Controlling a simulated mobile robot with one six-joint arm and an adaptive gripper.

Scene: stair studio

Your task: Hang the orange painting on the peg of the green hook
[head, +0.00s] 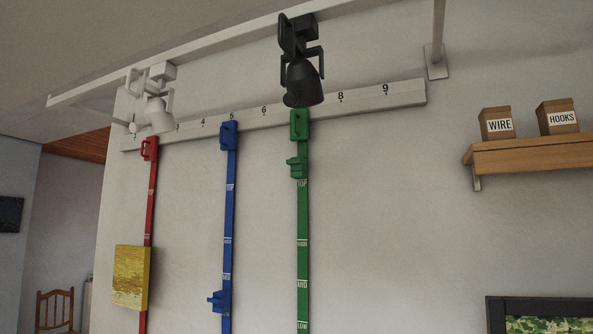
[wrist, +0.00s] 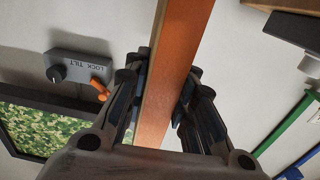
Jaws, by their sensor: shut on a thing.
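The orange painting (wrist: 177,70) shows edge-on in the wrist view as a long orange slab with a paler side. My gripper (wrist: 163,78) is shut on it, one finger on each side. Neither the painting nor my gripper is in the head view. The green hook (head: 298,167) sits on the green strap (head: 303,222) in the head view, just above the TOP mark, with its peg sticking out to the left. The strap hangs from a green block (head: 299,125) on the numbered rail. A green strip also shows at the right of the wrist view (wrist: 285,122).
A black lamp (head: 303,82) hangs close above the green strap. A blue strap (head: 229,185) with a low hook and a red strap (head: 151,190) with a yellow painting (head: 131,278) hang to the left. A shelf (head: 530,150) with boxes juts out right. A LOCK TILT panel (wrist: 80,70) is beside my gripper.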

